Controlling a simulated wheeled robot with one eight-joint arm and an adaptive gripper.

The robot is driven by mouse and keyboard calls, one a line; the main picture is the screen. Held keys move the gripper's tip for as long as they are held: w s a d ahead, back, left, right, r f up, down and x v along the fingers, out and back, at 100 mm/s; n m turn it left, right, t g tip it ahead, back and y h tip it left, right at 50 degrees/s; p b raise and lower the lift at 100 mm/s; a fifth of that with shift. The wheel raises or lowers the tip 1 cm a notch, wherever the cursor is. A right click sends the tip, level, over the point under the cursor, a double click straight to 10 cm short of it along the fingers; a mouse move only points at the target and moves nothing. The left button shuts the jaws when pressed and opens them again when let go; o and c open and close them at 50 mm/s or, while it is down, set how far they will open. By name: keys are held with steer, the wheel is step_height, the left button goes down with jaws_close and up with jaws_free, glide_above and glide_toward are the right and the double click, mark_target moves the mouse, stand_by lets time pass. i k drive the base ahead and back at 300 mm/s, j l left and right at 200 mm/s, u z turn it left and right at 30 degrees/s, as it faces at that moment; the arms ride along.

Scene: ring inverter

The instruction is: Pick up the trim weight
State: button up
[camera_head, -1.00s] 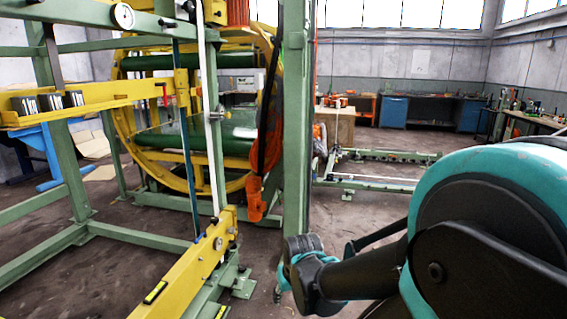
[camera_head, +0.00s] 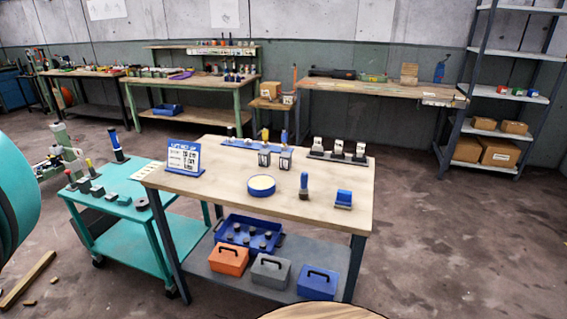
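I cannot tell for sure which thing is the trim weight. A grey round piece (camera_head: 141,204) lies near that cart's right front edge. Several small dark pieces also sit in a blue tray (camera_head: 228,226) on the lower shelf of the wooden-topped table (camera_head: 330,212). My gripper is out of the picture; only a teal and black part of my arm shows at the left edge.
A round wooden top (camera_head: 322,312) juts in at the bottom. Timber (camera_head: 27,280) lies at lower left. The right floor is clear.

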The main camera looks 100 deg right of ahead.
mark_target(285, 158)
steer(key=z, duration=3.7)
steer(key=i+j, duration=0.1)
steer(key=j, duration=0.35)
steer(key=i+j, duration=0.1)
steer(key=j, duration=0.35)
steer(key=i+j, duration=0.1)
steer(key=j, duration=0.3)
